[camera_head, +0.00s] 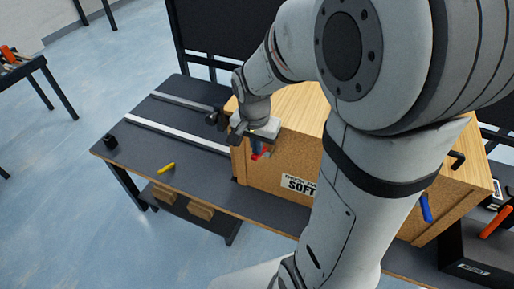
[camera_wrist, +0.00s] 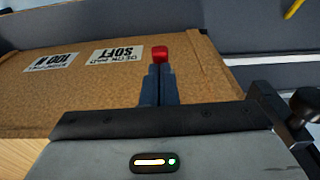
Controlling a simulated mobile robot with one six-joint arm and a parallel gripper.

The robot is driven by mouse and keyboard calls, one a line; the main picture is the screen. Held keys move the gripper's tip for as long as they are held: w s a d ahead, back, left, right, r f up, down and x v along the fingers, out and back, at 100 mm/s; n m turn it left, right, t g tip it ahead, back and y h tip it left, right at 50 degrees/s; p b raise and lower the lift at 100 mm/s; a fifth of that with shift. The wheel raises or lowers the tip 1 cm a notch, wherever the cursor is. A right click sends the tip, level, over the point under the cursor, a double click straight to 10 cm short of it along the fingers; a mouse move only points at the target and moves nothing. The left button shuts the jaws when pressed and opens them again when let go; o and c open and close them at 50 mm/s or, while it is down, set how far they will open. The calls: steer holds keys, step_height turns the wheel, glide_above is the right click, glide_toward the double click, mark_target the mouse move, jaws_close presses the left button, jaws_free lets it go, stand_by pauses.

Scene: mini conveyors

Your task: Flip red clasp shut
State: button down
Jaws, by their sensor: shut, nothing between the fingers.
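The red clasp (camera_wrist: 160,53) shows in the wrist view just past the tips of my shut, empty gripper (camera_wrist: 159,72). It lies against the cork-faced side of a wooden box (camera_wrist: 105,85). In the head view the red clasp (camera_head: 261,154) is a small red piece near the box's left end, right by my gripper (camera_head: 257,147). The fingertips look very close to the clasp; I cannot tell whether they touch it. Whether the clasp is open or shut is hard to tell. My arm hides part of the box in the head view.
The box stands on a dark table (camera_head: 133,160) with pale rails. A yellow piece (camera_head: 166,168) and a small black block (camera_head: 110,142) lie on its left part. A blue handle (camera_head: 426,207) is at the box's right. An orange-handled item (camera_head: 496,222) is at far right.

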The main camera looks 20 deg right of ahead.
steer(key=shift+s+a+f+b, duration=0.35)
steer(key=shift+s+f+b, duration=0.1)
steer(key=shift+f, duration=0.15)
steer(key=shift+s+f, duration=0.25)
step_height(320, 180, up, 10)
steer(key=s+a+p, duration=0.2)
steer(key=a+p, duration=0.1)
steer(key=p, duration=0.3)
steer(key=shift+s+f, duration=0.15)
steer(key=shift+s, duration=0.25)
